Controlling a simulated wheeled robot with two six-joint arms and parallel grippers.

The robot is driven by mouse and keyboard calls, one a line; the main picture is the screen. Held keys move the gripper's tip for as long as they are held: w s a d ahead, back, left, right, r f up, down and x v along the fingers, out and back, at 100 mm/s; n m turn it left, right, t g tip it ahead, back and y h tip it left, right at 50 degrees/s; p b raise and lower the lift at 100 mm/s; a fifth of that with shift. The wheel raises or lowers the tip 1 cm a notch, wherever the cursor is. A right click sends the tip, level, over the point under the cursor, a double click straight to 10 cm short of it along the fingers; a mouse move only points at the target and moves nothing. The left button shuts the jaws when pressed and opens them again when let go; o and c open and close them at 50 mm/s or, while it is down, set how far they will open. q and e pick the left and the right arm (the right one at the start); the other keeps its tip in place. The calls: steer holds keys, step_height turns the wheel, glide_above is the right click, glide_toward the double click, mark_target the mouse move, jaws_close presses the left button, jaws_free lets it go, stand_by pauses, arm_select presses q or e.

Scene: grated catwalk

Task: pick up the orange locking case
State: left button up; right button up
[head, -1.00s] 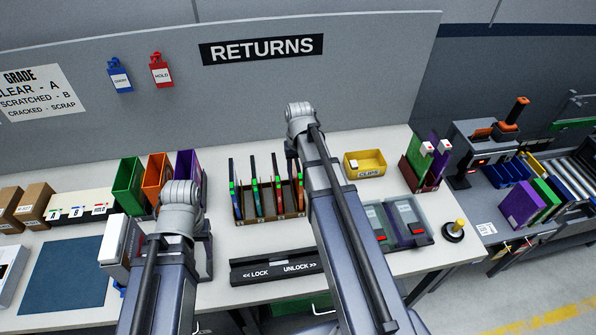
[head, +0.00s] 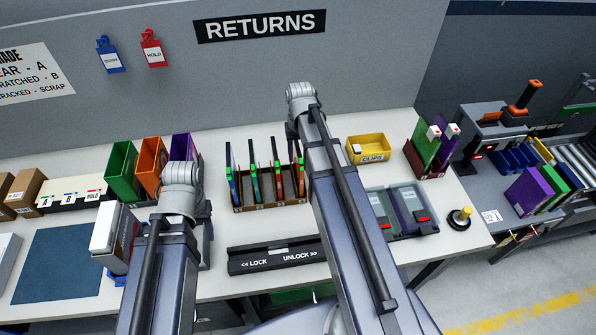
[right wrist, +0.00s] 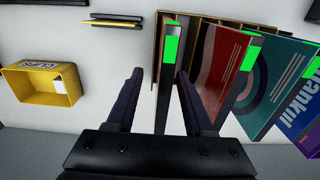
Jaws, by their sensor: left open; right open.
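Several upright cases with dark edges and green end tabs stand in a brown slotted rack (head: 270,207) at mid-table. In the right wrist view, one dark case edge with a green tab (right wrist: 168,60) lies between the open fingers of my right gripper (right wrist: 160,95), apparently ungrasped.
Green and purple boxes flank the orange box. A yellow CLIPS bin (head: 368,150) stands right of the rack. A black LOCK/UNLOCK bar (head: 275,257) lies in front. A white box (head: 108,235) stands beside my left arm. A blue mat (head: 58,262) is bare.

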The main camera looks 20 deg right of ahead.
steer(key=f+b, duration=0.5)
steer(key=shift+w+a, duration=0.15)
steer(key=shift+w, duration=0.1)
steer(key=shift+c, duration=0.3)
jaws_close()
